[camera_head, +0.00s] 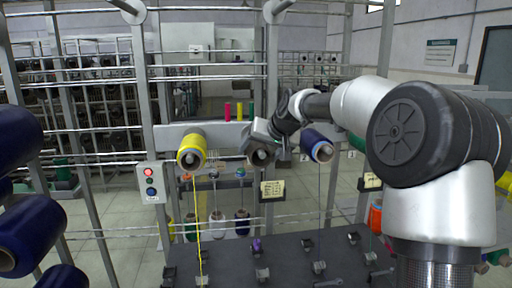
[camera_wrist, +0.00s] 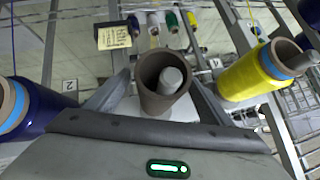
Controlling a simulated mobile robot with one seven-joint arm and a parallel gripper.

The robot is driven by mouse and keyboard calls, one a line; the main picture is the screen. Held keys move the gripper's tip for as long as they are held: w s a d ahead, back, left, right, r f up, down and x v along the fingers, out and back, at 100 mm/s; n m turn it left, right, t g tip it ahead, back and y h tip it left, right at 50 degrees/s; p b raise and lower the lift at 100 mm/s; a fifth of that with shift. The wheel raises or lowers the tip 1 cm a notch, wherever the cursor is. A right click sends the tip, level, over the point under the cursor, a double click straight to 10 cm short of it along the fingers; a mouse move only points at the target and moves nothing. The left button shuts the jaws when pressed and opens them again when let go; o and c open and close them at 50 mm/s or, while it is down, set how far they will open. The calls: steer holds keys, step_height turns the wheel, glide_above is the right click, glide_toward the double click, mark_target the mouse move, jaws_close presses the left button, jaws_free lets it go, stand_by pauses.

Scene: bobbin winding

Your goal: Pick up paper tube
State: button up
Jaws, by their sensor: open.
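The paper tube (camera_wrist: 152,102) is a bare brown hollow cylinder on a grey spindle peg, seen end-on in the wrist view. It also shows small in the head view (camera_head: 261,157), in the row between a yellow bobbin and a blue bobbin. My gripper (camera_wrist: 160,88) is open, with one finger to the left and one to the right of the tube. A gap to the fingers seems to show, but contact cannot be ruled out. In the head view my gripper (camera_head: 260,136) is at the tube and partly hides it.
The yellow bobbin (camera_head: 191,151) and the blue bobbin (camera_head: 317,146) flank the tube closely; a yellow thread runs down from the yellow one. A control box (camera_head: 151,183) is on a post at left. Metal rails cross behind. A dark bench (camera_head: 222,262) lies below.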

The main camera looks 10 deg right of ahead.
steer(key=shift+w+a+f, duration=0.1)
steer(key=shift+w+f, duration=0.15)
steer(key=shift+c, duration=0.5)
steer(key=c, duration=1.1)
